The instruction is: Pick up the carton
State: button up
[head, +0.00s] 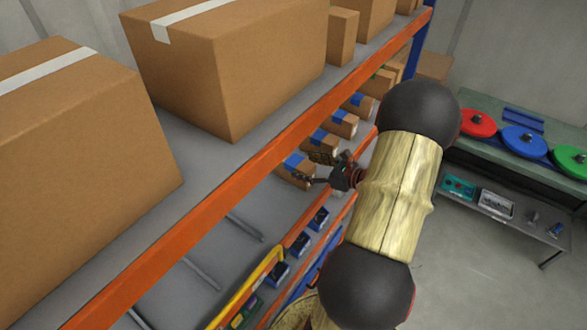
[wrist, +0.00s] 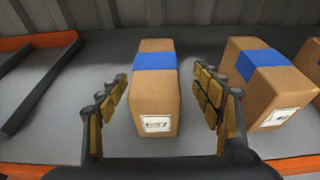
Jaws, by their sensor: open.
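A small brown carton (wrist: 155,100) with blue tape and a white label stands on a grey shelf, centred in the wrist view. My gripper (wrist: 163,95) is open, with one finger on each side of this carton and visible gaps between the fingers and its sides. In the head view, my gripper (head: 318,170) reaches over the front edge of a lower shelf, at the nearest carton (head: 297,171) of a row. Part of that carton is hidden behind the fingers.
Another blue-taped carton (wrist: 268,82) stands close to the right finger. An orange shelf beam (head: 235,183) and large boxes (head: 235,70) are above. A dark bar (wrist: 40,88) lies left on the shelf. A bench with coloured discs (head: 523,140) stands at right.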

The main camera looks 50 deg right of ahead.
aim_at(295, 164)
jog(key=x, duration=0.2)
jog(key=p+x, duration=0.1)
jog(key=shift+w+a+f, duration=0.15)
jog(key=shift+w+a, duration=0.1)
jog(key=shift+a, duration=0.1)
jog(key=shift+w+f, duration=0.25)
jog(key=shift+w, duration=0.3)
jog(key=shift+c, duration=0.3)
jog(key=c, duration=1.5)
jog(key=shift+c, duration=0.5)
jog(key=shift+r, duration=0.15)
notch_tip(295, 164, up, 10)
jog(key=shift+f+b, duration=0.1)
jog(key=shift+b, duration=0.3)
